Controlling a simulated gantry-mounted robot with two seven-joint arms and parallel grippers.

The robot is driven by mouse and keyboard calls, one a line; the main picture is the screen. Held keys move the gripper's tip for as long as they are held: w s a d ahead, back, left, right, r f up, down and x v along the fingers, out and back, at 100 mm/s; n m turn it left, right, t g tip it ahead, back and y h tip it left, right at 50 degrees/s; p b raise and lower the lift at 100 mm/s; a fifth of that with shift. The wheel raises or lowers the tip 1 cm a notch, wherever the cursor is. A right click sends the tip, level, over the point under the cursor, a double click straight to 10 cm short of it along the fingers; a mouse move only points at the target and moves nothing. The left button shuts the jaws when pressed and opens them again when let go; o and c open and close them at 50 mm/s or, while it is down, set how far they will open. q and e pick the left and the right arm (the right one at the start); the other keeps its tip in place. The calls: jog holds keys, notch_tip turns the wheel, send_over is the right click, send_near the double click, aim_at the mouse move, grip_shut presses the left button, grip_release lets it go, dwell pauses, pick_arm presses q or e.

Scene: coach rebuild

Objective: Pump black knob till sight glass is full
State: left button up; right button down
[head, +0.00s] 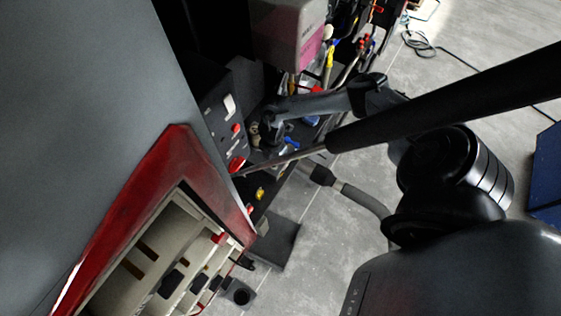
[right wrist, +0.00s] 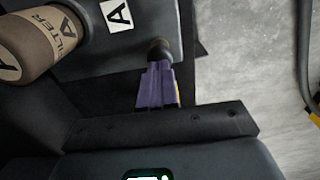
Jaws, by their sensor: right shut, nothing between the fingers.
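In the right wrist view, the black knob (right wrist: 159,48) stands on the end of a grey block marked "A". My right gripper (right wrist: 158,66) is shut, with its purple fingers together and nothing held. Its fingertips are right at the knob; I cannot tell whether they touch it. In the head view my right arm reaches from the right into the dark bay, where the gripper is too small and dark to make out clearly. I cannot make out the sight glass in either view. My left gripper is not in view.
A tan filter canister (right wrist: 40,42) sits left of the knob. In the head view, a long black strut (head: 440,100) crosses in front of the bay. A red-framed opening (head: 130,205) lies at left, a pink-grey container (head: 288,30) at top. Grey floor is open at right.

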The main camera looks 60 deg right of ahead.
jog(key=shift+f, duration=0.1)
dwell(0.4)
jog(key=shift+f, duration=0.2)
jog(key=shift+f+b, duration=0.75)
jog(key=shift+b, duration=0.05)
jog(key=shift+f+b, duration=0.55)
jog(key=shift+f, duration=0.2)
jog(key=shift+r, duration=0.1)
jog(key=shift+r+p, duration=0.35)
jog(key=shift+p, duration=0.1)
notch_tip(320, 180, up, 3)
jog(key=p, duration=0.2)
jog(key=shift+f+p, duration=0.15)
jog(key=shift+p, duration=0.25)
